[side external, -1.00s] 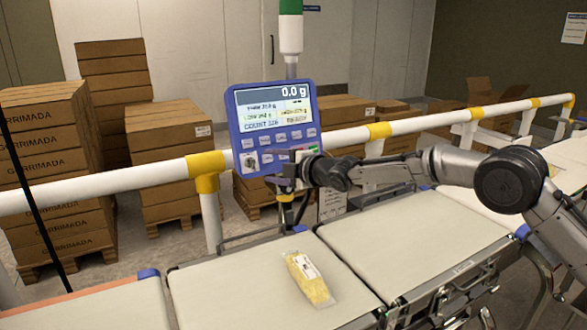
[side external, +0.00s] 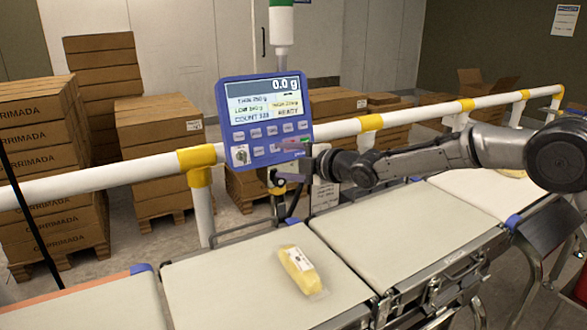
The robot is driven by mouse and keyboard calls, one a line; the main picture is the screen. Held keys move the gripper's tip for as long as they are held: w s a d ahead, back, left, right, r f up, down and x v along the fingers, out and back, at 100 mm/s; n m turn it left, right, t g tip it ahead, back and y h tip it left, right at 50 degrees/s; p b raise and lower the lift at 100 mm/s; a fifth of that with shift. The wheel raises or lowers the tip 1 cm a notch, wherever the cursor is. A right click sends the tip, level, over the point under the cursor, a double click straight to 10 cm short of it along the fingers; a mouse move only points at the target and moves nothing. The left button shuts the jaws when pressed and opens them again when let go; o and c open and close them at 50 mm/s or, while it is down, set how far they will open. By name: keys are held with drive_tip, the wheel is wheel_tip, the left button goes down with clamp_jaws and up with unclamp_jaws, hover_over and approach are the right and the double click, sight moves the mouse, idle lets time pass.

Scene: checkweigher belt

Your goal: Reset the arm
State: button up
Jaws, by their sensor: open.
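My gripper (side external: 287,174) is in front of the lower right part of the blue control panel (side external: 265,120). It is open, with nothing seen between its fingers; whether it touches the panel I cannot tell. The panel's screen (side external: 266,100) reads 0.0 g at the top and READY lower down. My arm reaches in from the right edge, over the belts.
A clear packet with yellow contents and a white label (side external: 298,268) lies on the middle belt section (side external: 215,290). The right belt section (side external: 400,235) is bare. A white rail with yellow joints (side external: 110,178) runs behind. Stacked cartons (side external: 45,150) stand beyond it.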

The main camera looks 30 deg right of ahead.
drive_tip(key=s+d+r+m+t+h, duration=0.1)
drive_tip(key=s+d+r, duration=0.2)
drive_tip(key=r, duration=0.4)
drive_tip(key=s+d+r+t, duration=0.1)
drive_tip(key=s+d+r, duration=0.25)
drive_tip(key=r, duration=0.35)
drive_tip(key=s+d+r+m+h, duration=0.2)
drive_tip(key=s+d+r+m, duration=0.15)
drive_tip(key=s, duration=0.55)
drive_tip(key=s+d+f+m+g+h, duration=0.1)
drive_tip(key=s+d+f+m+g, duration=0.15)
drive_tip(key=s, duration=0.55)
drive_tip(key=s+d+f+m+g, duration=0.1)
drive_tip(key=s+d+f+m, duration=0.2)
drive_tip(key=s, duration=0.4)
drive_tip(key=s+f+m+g, duration=0.7)
drive_tip(key=s+f+m, duration=0.2)
drive_tip(key=s+f, duration=0.8)
drive_tip(key=shift+s+f, duration=0.15)
drive_tip(key=shift+s, duration=0.6)
